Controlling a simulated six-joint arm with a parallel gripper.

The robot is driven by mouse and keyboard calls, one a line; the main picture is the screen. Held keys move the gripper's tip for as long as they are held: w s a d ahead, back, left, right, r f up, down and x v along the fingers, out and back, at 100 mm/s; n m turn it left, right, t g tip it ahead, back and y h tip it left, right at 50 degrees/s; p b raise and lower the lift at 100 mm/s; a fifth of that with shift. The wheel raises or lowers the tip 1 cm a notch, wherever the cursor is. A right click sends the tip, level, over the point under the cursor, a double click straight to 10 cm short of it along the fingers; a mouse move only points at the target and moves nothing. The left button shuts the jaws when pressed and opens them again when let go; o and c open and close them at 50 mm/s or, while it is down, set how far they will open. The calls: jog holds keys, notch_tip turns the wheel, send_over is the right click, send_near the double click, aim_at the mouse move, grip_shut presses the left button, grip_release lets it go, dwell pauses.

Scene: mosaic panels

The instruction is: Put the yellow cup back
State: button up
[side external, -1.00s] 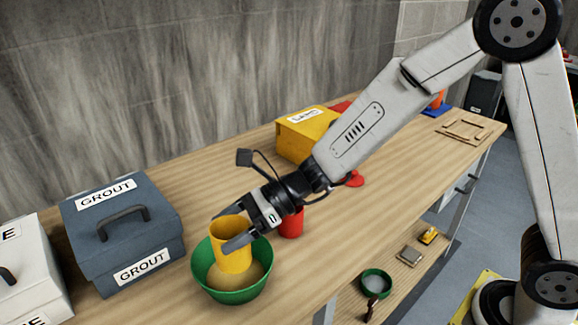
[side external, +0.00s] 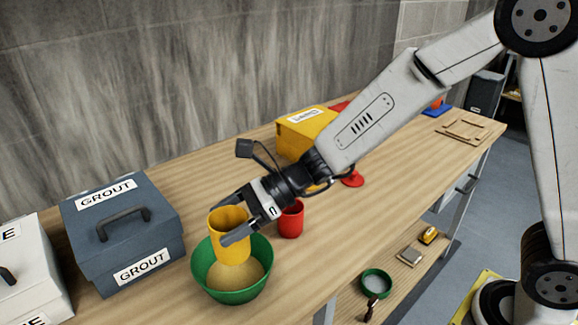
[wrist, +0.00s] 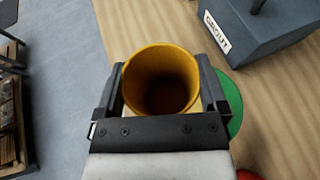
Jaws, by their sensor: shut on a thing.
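The yellow cup (side external: 231,247) is upright, with its open mouth facing up. My gripper (side external: 232,224) is shut on it, one finger on each side. The cup is over the green bowl (side external: 237,297), which holds a tan, sand-like material; the cup's lower end appears near or just above that material. In the wrist view the cup (wrist: 162,60) sits between the fingers of my gripper (wrist: 162,92), and its inside looks dark and shadowed. Part of the green bowl (wrist: 232,100) shows to its right.
A red cup (side external: 290,220) stands right behind the bowl. A blue-grey GROUT box (side external: 125,232) is to the left, with a white box (side external: 28,270) beyond it. A yellow box (side external: 300,137) stands farther back. The bench (side external: 165,290) is bare left of the bowl.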

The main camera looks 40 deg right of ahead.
jog(key=w+d+f+m+t+h, duration=0.1)
jog(key=d+f+m+t+h, duration=0.1)
jog(key=d, duration=0.9)
jog(key=w+d+f+m+t+h, duration=0.2)
jog(key=d+m+t+h, duration=0.1)
jog(key=d, duration=0.9)
jog(key=w+d+f+m+t+h, duration=0.2)
jog(key=d+m+t, duration=0.1)
jog(key=d, duration=0.8)
jog(key=shift+w+d+f+m, duration=0.2)
jog(key=shift+w+d+m, duration=0.05)
jog(key=shift+m, duration=0.65)
jog(key=shift+f, duration=0.1)
jog(key=shift+f, duration=2.1)
jog(key=shift+f+h, duration=0.3)
jog(key=shift+f, duration=1.5)
jog(key=shift+f, duration=0.1)
